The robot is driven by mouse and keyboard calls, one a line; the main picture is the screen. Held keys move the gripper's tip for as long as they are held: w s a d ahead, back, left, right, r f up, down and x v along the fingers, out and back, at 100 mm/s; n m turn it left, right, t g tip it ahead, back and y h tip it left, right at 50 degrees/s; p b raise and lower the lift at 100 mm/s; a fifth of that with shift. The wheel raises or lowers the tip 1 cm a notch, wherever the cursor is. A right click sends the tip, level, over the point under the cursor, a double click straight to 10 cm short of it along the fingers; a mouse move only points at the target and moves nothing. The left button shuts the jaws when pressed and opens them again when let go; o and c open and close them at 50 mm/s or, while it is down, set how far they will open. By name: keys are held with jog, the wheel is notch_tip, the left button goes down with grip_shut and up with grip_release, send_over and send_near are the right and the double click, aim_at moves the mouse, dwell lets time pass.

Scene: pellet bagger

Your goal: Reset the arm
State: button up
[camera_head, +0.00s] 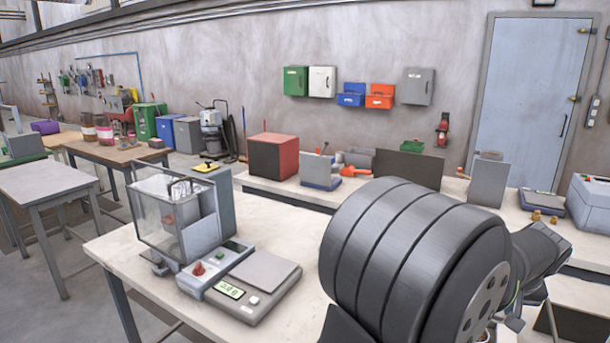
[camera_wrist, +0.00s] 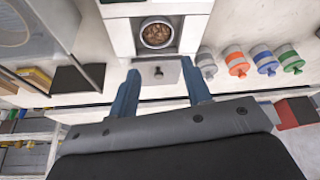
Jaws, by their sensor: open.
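My gripper (camera_wrist: 160,88) shows in the wrist view as two blue-grey fingers spread apart. It is open, and nothing is clamped between the fingers. A light grey plate with a small dark knob (camera_wrist: 158,72) shows in the gap between them; I cannot tell its distance from the fingers. Beyond it, a white housing has a round opening with brown pellets (camera_wrist: 157,34). In the head view, my dark arm fills the lower right, and the gripper's fingers do not show there.
A clear-walled machine (camera_head: 160,215) and a scale with a lit display (camera_head: 245,290) stand on the near table (camera_head: 120,245). Several colour-banded canisters (camera_wrist: 237,63) line the right in the wrist view. A red-and-black box (camera_head: 272,156) sits on the back bench.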

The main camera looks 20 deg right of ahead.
jog(key=v, duration=0.7)
jog(key=a+f+m+g+y, duration=0.1)
jog(key=a+f+g, duration=0.1)
jog(key=f, duration=0.6)
jog(key=shift+w+a+f+m, duration=0.35)
jog(key=shift+a+f+m, duration=0.05)
jog(key=shift+a, duration=0.5)
jog(key=s+d+r+n+t+h, duration=0.15)
jog(key=d+r, duration=0.25)
jog(key=r, duration=0.6)
jog(key=a+x, duration=0.1)
jog(key=x, duration=1.1)
jog(key=shift+w+f, duration=0.2)
jog(key=shift+w, duration=0.3)
jog(key=shift+d+r+y, duration=0.1)
jog(key=shift+y, duration=0.15)
